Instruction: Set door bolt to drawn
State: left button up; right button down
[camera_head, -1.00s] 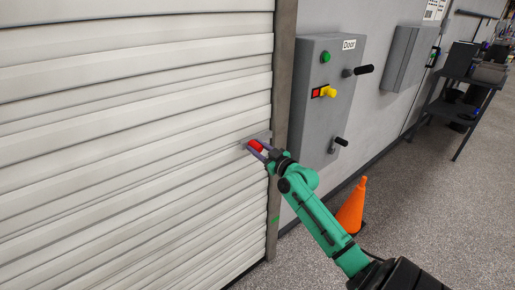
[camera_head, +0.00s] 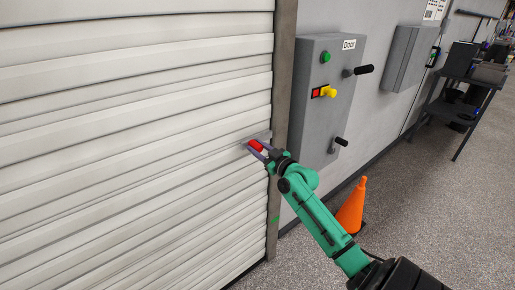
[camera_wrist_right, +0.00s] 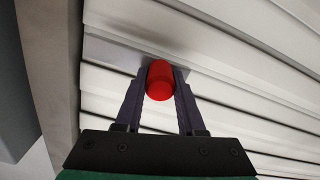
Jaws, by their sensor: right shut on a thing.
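The door bolt has a red knob (camera_head: 256,146) on a grey plate on the slatted roller door (camera_head: 130,130), near the door's right edge. My right gripper (camera_head: 256,150) reaches in from the lower right and is shut on the red knob. In the right wrist view the red knob (camera_wrist_right: 160,80) sits between the two dark fingers (camera_wrist_right: 159,95), and the grey bolt plate (camera_wrist_right: 115,53) shows behind it. The fingers and knob hide part of the plate. My left gripper is not in view.
A grey control box (camera_head: 315,130) marked "Door" is on the wall right of the door frame (camera_head: 283,80), with levers and buttons. An orange cone (camera_head: 352,207) stands on the floor beside my right arm. A dark cart (camera_head: 470,85) stands far right.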

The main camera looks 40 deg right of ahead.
jog(key=shift+a+r+p, duration=0.1)
jog(key=shift+a+p, duration=0.15)
jog(key=shift+p, duration=0.1)
jog(key=a+p, duration=0.2)
jog(key=a, duration=0.1)
jog(key=a+p, duration=0.1)
jog(key=shift+a+f, duration=0.25)
jog(key=shift+a, duration=0.1)
jog(key=c, duration=0.6)
grip_release()
jog(key=shift+w+a, duration=0.1)
jog(key=shift+o, duration=0.5)
jog(key=shift+a+r, duration=0.1)
jog(key=shift+a, duration=0.05)
